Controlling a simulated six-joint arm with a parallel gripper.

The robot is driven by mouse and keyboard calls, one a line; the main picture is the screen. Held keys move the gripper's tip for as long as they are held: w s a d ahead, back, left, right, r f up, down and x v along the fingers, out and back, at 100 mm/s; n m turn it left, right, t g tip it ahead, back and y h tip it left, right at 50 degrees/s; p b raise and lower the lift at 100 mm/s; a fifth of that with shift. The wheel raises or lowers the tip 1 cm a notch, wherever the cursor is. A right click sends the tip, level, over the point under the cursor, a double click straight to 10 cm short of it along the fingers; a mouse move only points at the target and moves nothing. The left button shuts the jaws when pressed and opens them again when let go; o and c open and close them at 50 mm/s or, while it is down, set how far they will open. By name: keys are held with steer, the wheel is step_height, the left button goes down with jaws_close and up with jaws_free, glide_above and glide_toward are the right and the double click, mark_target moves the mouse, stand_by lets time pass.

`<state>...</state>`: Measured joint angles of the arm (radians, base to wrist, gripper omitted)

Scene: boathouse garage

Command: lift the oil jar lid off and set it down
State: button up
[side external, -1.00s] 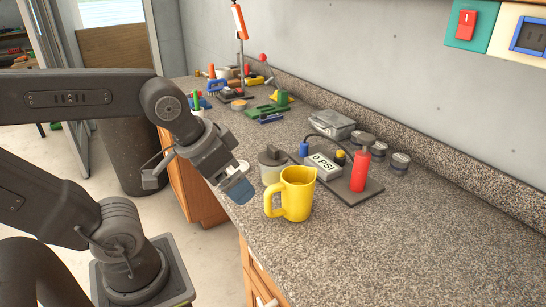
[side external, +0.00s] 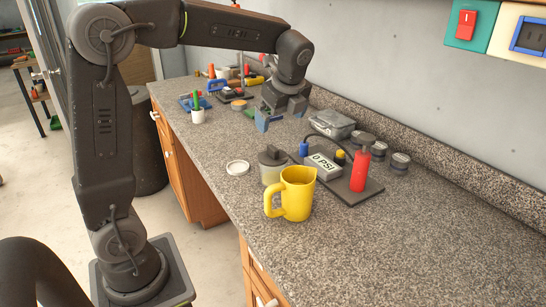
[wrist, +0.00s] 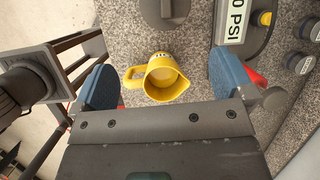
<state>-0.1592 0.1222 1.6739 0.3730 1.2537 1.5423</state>
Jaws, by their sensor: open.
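The oil jar (side external: 271,175) is a pale translucent pot on the counter, partly behind the yellow jug. Its dark grey lid (side external: 271,158), with a raised grip, sits on top. The lid also shows at the top edge of the wrist view (wrist: 165,14), partly cut off. My gripper (side external: 284,112) is open and empty, raised above the counter and apart from the lid. In the wrist view its blue fingers are spread wide, with the lid beyond them and the jug between them in the picture.
The yellow jug (side external: 297,194) stands close against the jar's near side. A black pump board (side external: 350,188) with a red cylinder lies to the right. A white round disc (side external: 237,168) lies left of the jar. The counter (side external: 400,250) is clear at the front right.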

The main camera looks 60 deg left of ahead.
mark_target(273, 148)
steer(key=shift+m, duration=0.7)
steer(key=x, duration=1)
steer(key=w+a+x, duration=0.1)
steer(key=x, duration=0.4)
steer(key=shift+a+r, duration=0.1)
steer(key=shift+r, duration=0.15)
steer(key=shift+c, duration=0.4)
steer(key=c, duration=0.5)
steer(key=shift+r, duration=0.15)
